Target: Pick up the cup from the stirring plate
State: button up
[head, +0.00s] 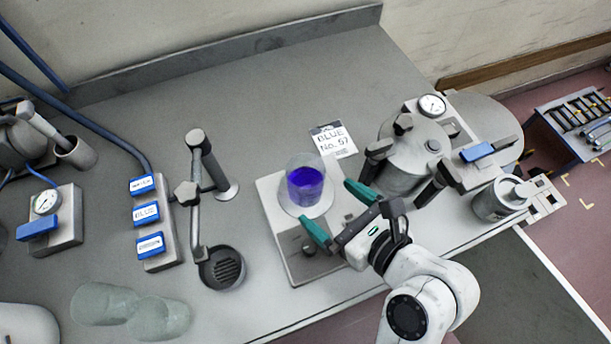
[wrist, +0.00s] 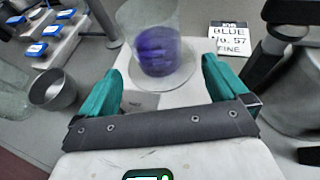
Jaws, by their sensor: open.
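The cup (head: 306,186) is clear and holds deep blue-violet liquid. It stands upright on the round pale top of the stirring plate (head: 288,265), a light grey box with a dark knob at its front. My gripper (head: 339,213) is open, with green fingers spread just to the near right of the cup. In the wrist view the cup (wrist: 157,45) lies ahead, between and beyond the fingertips (wrist: 163,75). The fingers do not appear to touch it. The cup's base shows on the round top in the wrist view.
A label card reading "BLUE No. 57" (head: 333,140) lies behind the plate. A lidded metal pot with clamps (head: 407,160) stands close on the right. A tap post (head: 207,165) and a drain cup (head: 222,268) stand left.

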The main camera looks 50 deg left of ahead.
aim_at(318, 197)
jog(key=shift+x, duration=3.3)
jog(key=shift+s, duration=0.1)
jog(key=shift+c, duration=0.3)
jog(key=c, duration=1.1)
